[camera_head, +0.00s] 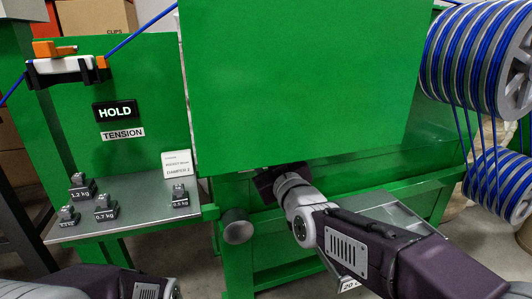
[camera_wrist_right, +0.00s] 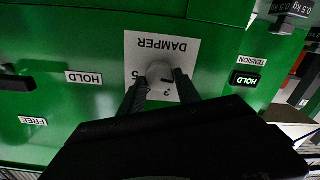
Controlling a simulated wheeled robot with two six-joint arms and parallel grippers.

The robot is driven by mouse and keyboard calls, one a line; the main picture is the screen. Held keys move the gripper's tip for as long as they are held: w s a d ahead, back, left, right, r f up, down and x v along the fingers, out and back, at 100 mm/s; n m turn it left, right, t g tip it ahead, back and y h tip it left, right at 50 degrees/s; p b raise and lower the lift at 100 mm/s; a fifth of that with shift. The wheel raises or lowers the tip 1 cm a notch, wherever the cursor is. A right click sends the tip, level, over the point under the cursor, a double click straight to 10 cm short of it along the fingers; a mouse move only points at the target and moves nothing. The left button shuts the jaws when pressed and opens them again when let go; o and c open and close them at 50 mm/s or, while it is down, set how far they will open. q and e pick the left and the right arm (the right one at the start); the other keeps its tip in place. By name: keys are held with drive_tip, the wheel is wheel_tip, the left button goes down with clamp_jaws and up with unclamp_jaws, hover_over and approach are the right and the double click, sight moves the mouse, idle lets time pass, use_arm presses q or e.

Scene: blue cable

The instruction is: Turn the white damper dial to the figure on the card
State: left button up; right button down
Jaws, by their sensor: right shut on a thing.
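The white damper dial (camera_wrist_right: 158,72) sits on a white plate (camera_wrist_right: 190,46) lettered DAMPER, upside down in the right wrist view. A dark mark shows on the dial's right side; a 5 and what looks like a 2 are legible around it. My right gripper (camera_wrist_right: 160,77) is shut on the dial, one finger on each side. In the head view this gripper (camera_head: 268,178) is partly hidden under the large green panel, which hides the dial. The white card (camera_head: 177,163) stands on the grey shelf; its last line appears to read DAMPER 2. My left gripper is out of view.
Several small weights (camera_head: 105,207) stand on the grey shelf (camera_head: 135,215). A lit HOLD sign (camera_head: 115,111) is above it. The green panel (camera_head: 300,80) overhangs my right arm. Blue cable spools (camera_head: 480,60) are at right. A dark lever (camera_wrist_right: 16,83) is near a HOLD label.

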drive_tip(key=shift+n+p, duration=1.1)
drive_tip(key=shift+n, duration=1)
drive_tip(key=shift+f, duration=0.1)
drive_tip(key=c, duration=0.9)
unclamp_jaws()
drive_tip(key=shift+o, duration=0.2)
drive_tip(key=p+v, duration=0.3)
drive_tip(key=v, duration=0.6)
drive_tip(key=shift+p, duration=0.35)
